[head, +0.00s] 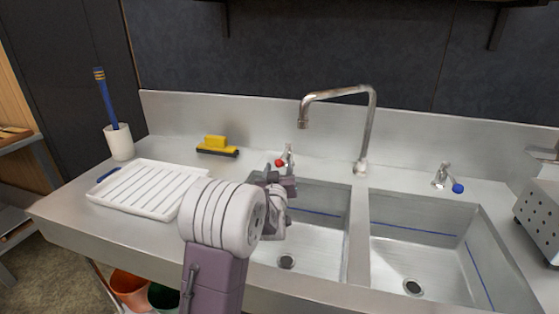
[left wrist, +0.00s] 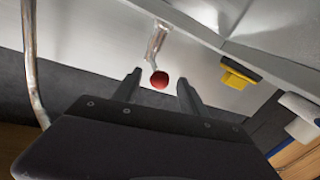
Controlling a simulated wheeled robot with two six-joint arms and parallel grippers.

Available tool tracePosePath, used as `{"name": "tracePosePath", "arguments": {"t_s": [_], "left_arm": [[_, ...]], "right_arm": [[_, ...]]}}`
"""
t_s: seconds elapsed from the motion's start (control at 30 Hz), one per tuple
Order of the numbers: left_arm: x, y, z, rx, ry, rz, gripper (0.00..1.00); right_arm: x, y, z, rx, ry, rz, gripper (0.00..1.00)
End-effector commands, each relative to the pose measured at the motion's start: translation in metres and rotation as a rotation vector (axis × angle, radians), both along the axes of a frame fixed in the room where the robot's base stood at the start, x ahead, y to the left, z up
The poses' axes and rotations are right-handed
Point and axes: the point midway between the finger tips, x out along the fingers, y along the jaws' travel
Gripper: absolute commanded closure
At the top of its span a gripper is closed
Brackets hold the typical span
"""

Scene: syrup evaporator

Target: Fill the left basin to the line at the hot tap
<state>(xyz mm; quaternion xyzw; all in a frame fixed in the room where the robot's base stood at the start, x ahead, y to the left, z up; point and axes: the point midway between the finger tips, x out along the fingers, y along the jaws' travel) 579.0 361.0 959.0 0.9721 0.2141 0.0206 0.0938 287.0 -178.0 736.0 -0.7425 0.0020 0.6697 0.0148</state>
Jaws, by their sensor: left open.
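The hot tap (head: 287,156) has a red knob and stands behind the left basin (head: 325,235). The red knob (left wrist: 159,80) also shows in the left wrist view, between the fingertips. My left gripper (head: 279,178) is open in front of the tap and empty; I cannot tell whether a finger touches the knob. The left basin has a blue line (head: 320,212) on its wall and a drain on its bare-looking floor; my arm hides its left part. The swivel spout (head: 340,91) points left, its end in line with the left basin. No stream shows. My right gripper is not in view.
A blue-knobbed tap (head: 447,180) stands behind the right basin (head: 425,262). A perforated metal box (head: 538,222) stands at the right edge.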

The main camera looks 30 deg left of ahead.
Motion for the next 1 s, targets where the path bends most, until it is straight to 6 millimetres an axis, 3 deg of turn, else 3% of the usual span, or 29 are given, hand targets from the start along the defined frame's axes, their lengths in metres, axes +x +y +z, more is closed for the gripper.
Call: {"name": "tracePosePath", "arguments": {"t_s": [0.03,0.2,0.47,0.67,1.0], "left_arm": [[0.008,0.004,0.004,0.0,0.003,0.0,0.5],[0.024,0.011,0.001,0.0,0.0,-0.001,0.5],[0.026,0.012,0.0,0.0,0.001,-0.001,0.5],[0.026,0.012,0.0,0.0,0.001,-0.001,1.0],[0.026,0.012,0.0,0.0,0.001,-0.001,1.0]], "right_arm": [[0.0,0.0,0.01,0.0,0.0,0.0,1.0],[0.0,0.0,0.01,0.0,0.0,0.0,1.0],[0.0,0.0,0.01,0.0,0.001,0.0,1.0],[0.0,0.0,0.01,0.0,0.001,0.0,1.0],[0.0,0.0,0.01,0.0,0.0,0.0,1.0]]}}
